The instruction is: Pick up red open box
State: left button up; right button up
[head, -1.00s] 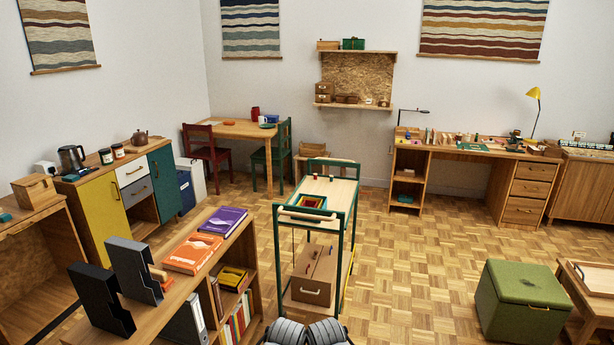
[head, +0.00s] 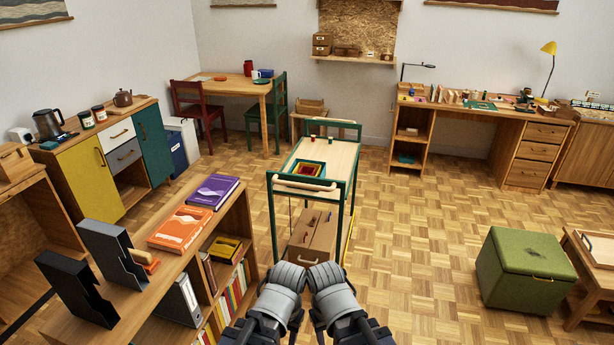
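A small nest of open boxes sits on the top of the green-framed trolley (head: 340,160), near its front handle. A red open box (head: 307,169) seems to be in the nest, with yellow and green-blue edges around it. It is too small to tell exactly how they fit together. Two grey rounded parts of my arms show at the bottom middle, in front of the trolley and well short of the boxes. No gripper fingers can be made out.
A bookshelf with an orange book (head: 181,228), a purple book (head: 212,190) and dark file holders (head: 112,253) stands left of the trolley. A brown case (head: 312,238) is on the trolley's lower shelf. A green ottoman (head: 525,270) stands right. Parquet floor between is clear.

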aim_at(304, 170)
jog(key=u, duration=4.05)
jog(key=i+z, duration=0.25)
jog(key=i, duration=0.3)
jog(key=i+j+z, duration=0.1)
jog(key=i+z, duration=0.15)
jog(key=i, duration=0.25)
jog(key=i+l+z, duration=0.15)
jog(key=i+z, duration=0.3)
jog(key=i, duration=0.15)
jog(key=i+z, duration=0.4)
jog(key=i, duration=0.25)
jog(key=i+j+z, duration=0.3)
jog(key=i+z, duration=0.15)
jog(key=i, duration=0.15)
jog(key=i+l+z, duration=0.25)
jog(key=i+z, duration=0.25)
jog(key=i+l+z, duration=0.15)
jog(key=i+z, duration=0.15)
jog(key=z, duration=0.2)
jog(key=i+j+z, duration=0.1)
jog(key=i+z, duration=0.4)
jog(key=i+j+z, duration=0.2)
jog(key=z, duration=0.25)
jog(key=i+l+z, duration=0.15)
jog(key=i+z, duration=0.25)
jog(key=i, duration=0.55)
jog(key=i+j+z, duration=0.1)
jog(key=i+z, duration=0.3)
jog(key=i, duration=2.4)
